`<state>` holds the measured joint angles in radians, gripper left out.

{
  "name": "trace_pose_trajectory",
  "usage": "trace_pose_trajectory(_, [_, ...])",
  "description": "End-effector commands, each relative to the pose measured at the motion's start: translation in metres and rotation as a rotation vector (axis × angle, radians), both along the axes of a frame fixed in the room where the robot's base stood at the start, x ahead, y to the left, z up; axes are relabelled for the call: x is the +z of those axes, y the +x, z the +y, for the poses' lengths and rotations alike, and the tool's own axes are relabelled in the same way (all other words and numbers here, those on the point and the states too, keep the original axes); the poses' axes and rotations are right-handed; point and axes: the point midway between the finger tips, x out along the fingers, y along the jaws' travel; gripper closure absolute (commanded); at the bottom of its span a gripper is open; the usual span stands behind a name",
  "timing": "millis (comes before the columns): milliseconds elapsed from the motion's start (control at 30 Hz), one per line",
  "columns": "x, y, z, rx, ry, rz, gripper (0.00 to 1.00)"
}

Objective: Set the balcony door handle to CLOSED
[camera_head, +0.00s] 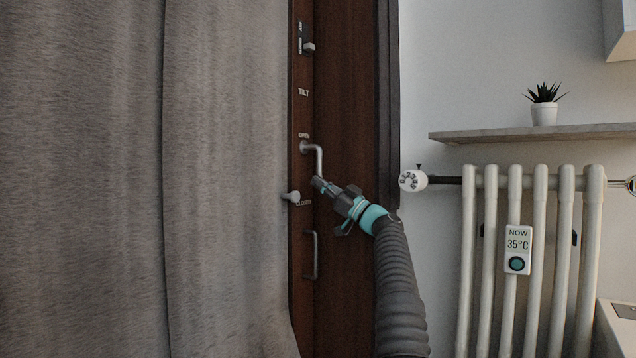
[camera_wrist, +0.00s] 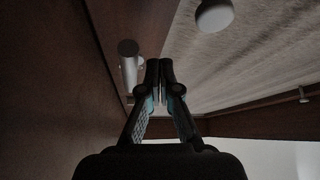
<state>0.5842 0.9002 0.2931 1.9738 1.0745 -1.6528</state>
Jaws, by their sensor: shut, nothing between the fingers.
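The balcony door handle (camera_head: 319,160) is a silver lever on the dark brown door frame in the head view. Its mount is just under the OPEN label (camera_head: 304,135), and its grip hangs down toward the CLOSED label (camera_head: 304,203). The TILT label (camera_head: 303,92) is higher up. My gripper (camera_head: 318,183) is shut and empty, with its tips at the lower end of the grip. In the wrist view the shut fingers (camera_wrist: 159,72) are just right of a grey cylinder, apparently the handle (camera_wrist: 129,68). I cannot tell whether they touch.
A pale round knob (camera_head: 291,197) sticks out left of the CLOSED label. A thin pull bar (camera_head: 315,255) is below, and another knob (camera_head: 308,47) is above. A grey curtain (camera_head: 150,180) covers the left. A radiator (camera_head: 540,260) and a shelf (camera_head: 530,133) are at right.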

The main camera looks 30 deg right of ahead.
Motion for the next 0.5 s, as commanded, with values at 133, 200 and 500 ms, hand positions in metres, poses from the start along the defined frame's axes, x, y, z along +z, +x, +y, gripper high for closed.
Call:
trace_pose_trajectory(133, [-0.0012, -0.0006, -0.0055, -0.005, 0.000, 0.000, 1.00])
trace_pose_trajectory(200, [-0.0009, -0.0011, -0.0066, -0.005, 0.000, 0.000, 1.00])
trace_pose_trajectory(500, [-0.0008, -0.0016, -0.0075, -0.006, 0.000, 0.000, 1.00])
